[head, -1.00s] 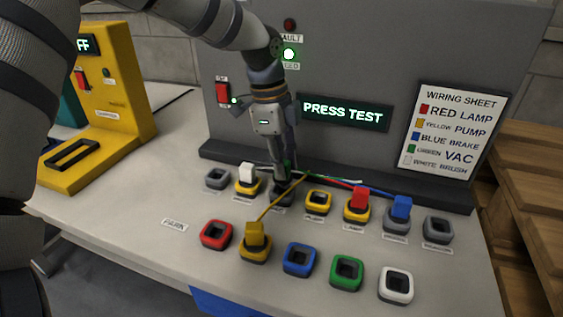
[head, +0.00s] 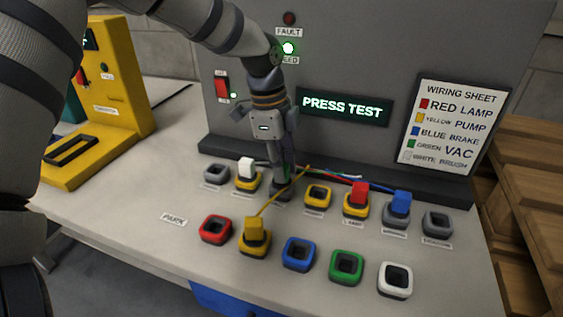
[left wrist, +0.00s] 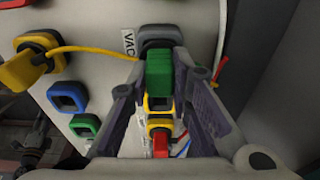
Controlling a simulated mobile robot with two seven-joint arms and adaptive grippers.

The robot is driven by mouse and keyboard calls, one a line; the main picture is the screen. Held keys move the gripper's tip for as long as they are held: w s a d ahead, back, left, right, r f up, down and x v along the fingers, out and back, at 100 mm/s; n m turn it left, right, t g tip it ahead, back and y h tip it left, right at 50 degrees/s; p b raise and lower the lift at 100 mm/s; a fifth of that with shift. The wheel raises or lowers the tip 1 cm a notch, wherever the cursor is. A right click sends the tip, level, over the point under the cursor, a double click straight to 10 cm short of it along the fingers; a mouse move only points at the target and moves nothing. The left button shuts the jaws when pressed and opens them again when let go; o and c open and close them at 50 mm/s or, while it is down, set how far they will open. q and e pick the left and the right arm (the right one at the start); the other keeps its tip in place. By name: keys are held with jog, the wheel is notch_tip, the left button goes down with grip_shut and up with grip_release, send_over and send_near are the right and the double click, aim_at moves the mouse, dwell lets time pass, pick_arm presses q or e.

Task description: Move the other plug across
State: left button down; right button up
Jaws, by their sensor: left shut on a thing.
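My left gripper (head: 283,182) is shut on the green plug (left wrist: 160,76), down at the grey VAC socket (left wrist: 160,38) in the back row. The plug overlaps the socket in the left wrist view; I cannot tell how deep it sits. In the head view my fingers mostly hide both. The yellow plug (head: 254,229) stands in the yellow socket of the front PARK row, its yellow cable running back. In the back row, the white plug (head: 246,168), red plug (head: 358,194) and blue plug (head: 400,202) stand in sockets. My right gripper is not in view.
The back-row yellow-rimmed socket (head: 318,196) is empty. The front red (head: 215,230), blue (head: 299,254), green (head: 346,267) and white (head: 395,280) sockets are empty. A wiring sheet (head: 455,125) and a "PRESS TEST" display (head: 344,106) are on the grey panel. Cables cross behind the back row.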

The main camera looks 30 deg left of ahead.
pick_arm(q)
jog(key=shift+f, duration=0.35)
jog(key=c, duration=1.4)
grip_release()
jog(key=shift+o, duration=0.2)
notch_tip(320, 180, up, 12)
jog(key=a, duration=0.1)
jog(key=shift+s+a, duration=0.25)
jog(key=shift+a, duration=0.15)
jog(key=shift+f, duration=0.1)
